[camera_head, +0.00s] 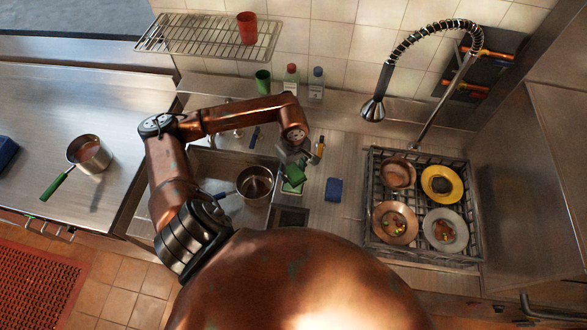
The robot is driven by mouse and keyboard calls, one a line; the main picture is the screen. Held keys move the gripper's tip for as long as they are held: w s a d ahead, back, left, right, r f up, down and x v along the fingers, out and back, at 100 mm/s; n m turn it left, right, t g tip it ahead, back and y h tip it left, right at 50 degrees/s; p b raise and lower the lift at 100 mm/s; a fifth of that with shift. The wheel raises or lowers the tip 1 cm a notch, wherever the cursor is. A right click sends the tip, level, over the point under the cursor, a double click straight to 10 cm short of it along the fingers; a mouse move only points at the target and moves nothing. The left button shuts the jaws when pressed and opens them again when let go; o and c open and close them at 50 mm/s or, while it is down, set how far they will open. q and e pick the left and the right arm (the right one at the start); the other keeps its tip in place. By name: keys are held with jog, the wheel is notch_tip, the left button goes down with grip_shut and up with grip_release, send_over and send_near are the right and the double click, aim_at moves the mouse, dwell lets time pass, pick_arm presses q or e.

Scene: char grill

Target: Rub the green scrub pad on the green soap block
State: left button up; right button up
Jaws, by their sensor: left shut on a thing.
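My left gripper (291,158) points down over the counter strip between the sink and the dish rack, shut on a green piece that I take to be the green scrub pad (294,174). Green also shows just below it, at the lower edge (289,188); this may be the green soap block, but the two greens run together. I cannot tell whether they touch or are apart. The fingers are small and partly hidden by the wrist. My right gripper is not in view.
A blue block (334,189) lies just right of the gripper. The sink (210,165) holds a pot (255,184). A black rack (369,205) with several plates stands right, below a hanging spray tap (373,108). Two bottles (291,80) (317,84) and a green cup (263,81) stand behind.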

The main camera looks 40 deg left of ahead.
aim_at(293, 179)
pick_arm(q)
jog(key=shift+f, duration=0.55)
notch_tip(293, 179, down, 3)
jog(key=shift+f+b, duration=0.2)
jog(key=shift+b, duration=0.5)
jog(key=shift+f, duration=0.65)
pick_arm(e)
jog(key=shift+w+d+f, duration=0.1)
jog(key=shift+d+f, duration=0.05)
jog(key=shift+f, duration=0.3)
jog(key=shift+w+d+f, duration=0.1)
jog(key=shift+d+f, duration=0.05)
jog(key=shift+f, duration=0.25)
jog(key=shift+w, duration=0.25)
pick_arm(q)
jog(key=shift+f+b, duration=0.25)
jog(key=shift+b, duration=0.1)
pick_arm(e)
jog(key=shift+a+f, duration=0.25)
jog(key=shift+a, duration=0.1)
pick_arm(q)
jog(key=shift+f+b, duration=0.25)
jog(key=shift+b, duration=0.05)
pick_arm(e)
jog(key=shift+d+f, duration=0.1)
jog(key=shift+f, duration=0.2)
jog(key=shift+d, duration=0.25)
